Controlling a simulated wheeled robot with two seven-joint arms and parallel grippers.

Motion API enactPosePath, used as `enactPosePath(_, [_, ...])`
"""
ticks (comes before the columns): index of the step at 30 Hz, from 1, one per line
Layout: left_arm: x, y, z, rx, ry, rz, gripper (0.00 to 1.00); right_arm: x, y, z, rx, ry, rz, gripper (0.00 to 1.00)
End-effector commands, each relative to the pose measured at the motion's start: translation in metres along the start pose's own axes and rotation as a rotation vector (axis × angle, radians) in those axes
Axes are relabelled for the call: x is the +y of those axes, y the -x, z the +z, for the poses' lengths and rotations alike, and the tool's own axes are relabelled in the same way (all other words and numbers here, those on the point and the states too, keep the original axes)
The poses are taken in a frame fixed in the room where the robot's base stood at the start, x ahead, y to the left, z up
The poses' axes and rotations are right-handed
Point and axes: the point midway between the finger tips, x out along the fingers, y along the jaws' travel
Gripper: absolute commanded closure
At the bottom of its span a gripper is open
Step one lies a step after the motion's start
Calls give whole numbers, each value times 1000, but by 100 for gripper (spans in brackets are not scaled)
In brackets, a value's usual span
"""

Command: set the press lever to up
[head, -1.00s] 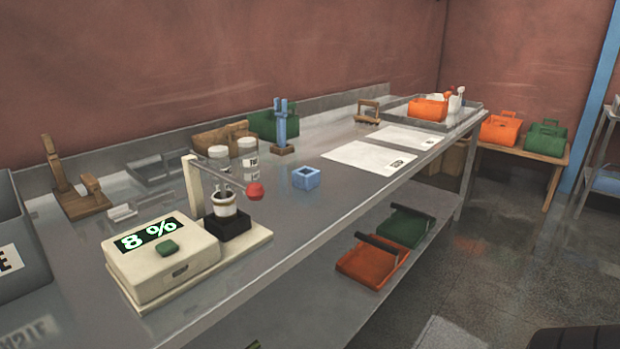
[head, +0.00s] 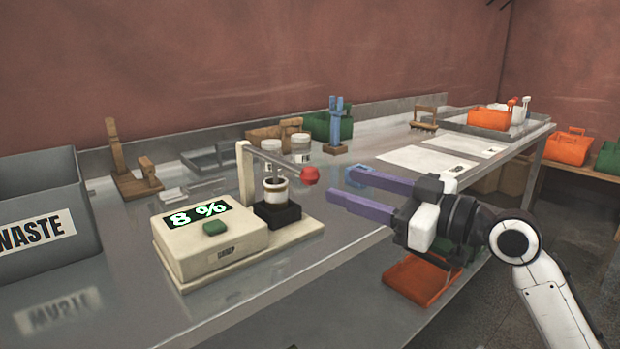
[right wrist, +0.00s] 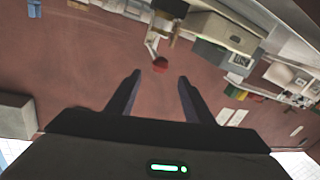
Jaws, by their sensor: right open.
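The press (head: 210,240) is a cream box on a cream base, with a display reading 8 % and a green button. Its lever (head: 280,162) is a thin grey rod that slopes down to the right from a cream post and ends in a red ball (head: 309,175). A white cup (head: 276,196) stands on a black block under the lever. My right gripper (head: 340,184) is open, with purple fingers pointing left towards the ball, apart from it. My left gripper is not in view.
A grey WASTE bin (head: 45,210) stands left of the press. White jars (head: 300,146) stand behind the lever. A blue square piece (head: 357,176) lies behind my right fingers. A blue stand (head: 337,125) is farther back. Bench surface is clear before the white sheets.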

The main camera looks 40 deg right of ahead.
Motion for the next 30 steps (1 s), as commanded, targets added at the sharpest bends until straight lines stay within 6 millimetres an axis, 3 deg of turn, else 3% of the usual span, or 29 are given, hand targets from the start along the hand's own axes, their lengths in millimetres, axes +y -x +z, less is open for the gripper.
enactPosePath(15, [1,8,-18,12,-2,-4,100,1,-84,-1,1,-6,1,53])
enactPosePath(21, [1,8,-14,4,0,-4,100,0,-97,1,-2,-3,0,53])
enactPosePath(29, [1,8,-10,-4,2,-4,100,-1,-98,2,-3,-3,-1,53])
enactPosePath(30, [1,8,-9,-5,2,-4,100,-1,-98,2,-3,-3,-1,59])
